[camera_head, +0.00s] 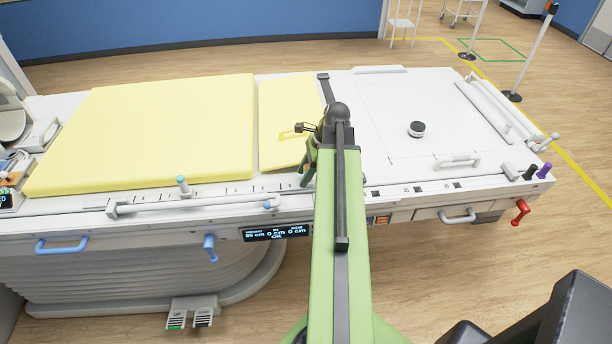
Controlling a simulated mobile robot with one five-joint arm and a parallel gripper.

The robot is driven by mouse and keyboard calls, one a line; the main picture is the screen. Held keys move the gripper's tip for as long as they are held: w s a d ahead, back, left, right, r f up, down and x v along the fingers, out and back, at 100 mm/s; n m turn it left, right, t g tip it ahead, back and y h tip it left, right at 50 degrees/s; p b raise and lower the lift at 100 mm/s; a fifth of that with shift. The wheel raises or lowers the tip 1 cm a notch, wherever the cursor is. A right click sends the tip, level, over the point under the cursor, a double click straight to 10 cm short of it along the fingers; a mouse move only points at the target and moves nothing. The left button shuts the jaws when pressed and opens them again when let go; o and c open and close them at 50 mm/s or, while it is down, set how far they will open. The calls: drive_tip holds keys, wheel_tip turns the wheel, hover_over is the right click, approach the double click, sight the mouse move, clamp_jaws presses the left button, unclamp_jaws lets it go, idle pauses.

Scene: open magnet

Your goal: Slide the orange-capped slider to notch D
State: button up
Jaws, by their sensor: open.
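I cannot make out an orange-capped slider or a notch marked D; they may be hidden behind my arm or too small to tell. A row of small dark marks (418,189) runs along the near edge of the table, right of my arm; any letters are unreadable. My green arm reaches forward over the table's near edge. My gripper (305,178) hangs at its far end, beside the small yellow pad, partly hidden by the arm. It is open, and I see nothing between its fingers.
The white table (360,110) carries a large yellow pad (150,130) and a small yellow pad (285,105). A black-topped knob (416,129) stands on the right part.

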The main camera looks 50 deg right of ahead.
clamp_jaws()
idle(1.3)
